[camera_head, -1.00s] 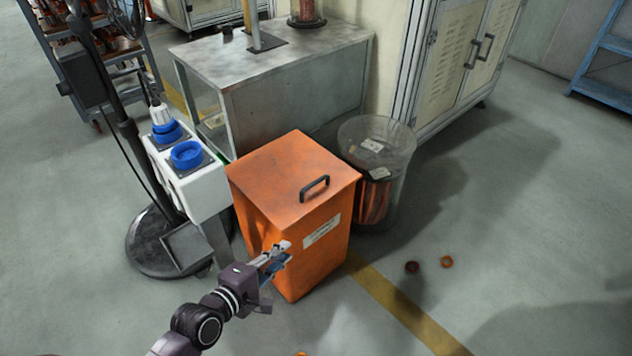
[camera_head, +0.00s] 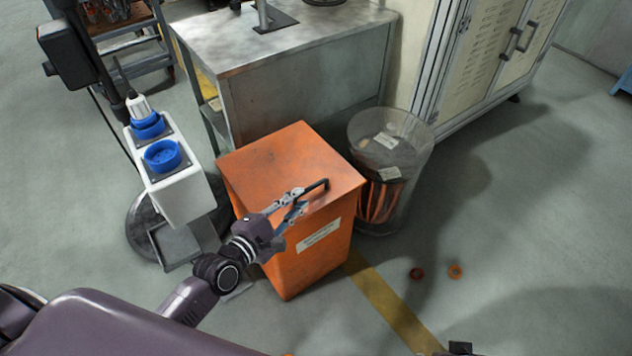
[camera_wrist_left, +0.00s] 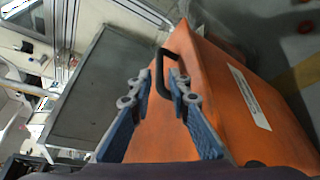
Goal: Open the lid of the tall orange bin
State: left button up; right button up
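The tall orange bin (camera_head: 262,165) stands on the floor with its lid down. A black handle (camera_head: 318,187) sits on the lid near the front right edge, and a pale label is on the front side. My left gripper (camera_head: 300,202) is at the handle, above the lid's front edge. In the left wrist view its two fingers (camera_wrist_left: 161,76) are apart, with the black handle (camera_wrist_left: 160,66) between their tips; I cannot tell whether they touch it. The orange bin (camera_wrist_left: 215,85) fills the right of that view. My right gripper is not in view.
A clear bin (camera_head: 403,210) with copper scrap stands right behind the orange bin. A white post with blue sockets (camera_head: 180,195) is at left. A grey metal table (camera_head: 300,85) is behind. Small rings (camera_head: 455,271) lie on the open floor at right.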

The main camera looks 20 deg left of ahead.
aim_at(307, 191)
pick_arm(q)
jog(key=b+x, duration=0.1)
jog(key=x, duration=0.4)
jog(key=shift+w+d, duration=0.1)
jog(key=shift+w, duration=0.1)
jog(key=shift+w+d+f, duration=0.2)
jog(key=shift+w, duration=0.45)
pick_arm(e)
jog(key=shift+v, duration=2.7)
pick_arm(q)
jog(key=shift+c, duration=0.4)
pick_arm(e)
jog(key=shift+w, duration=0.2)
pick_arm(q)
grip_shut()
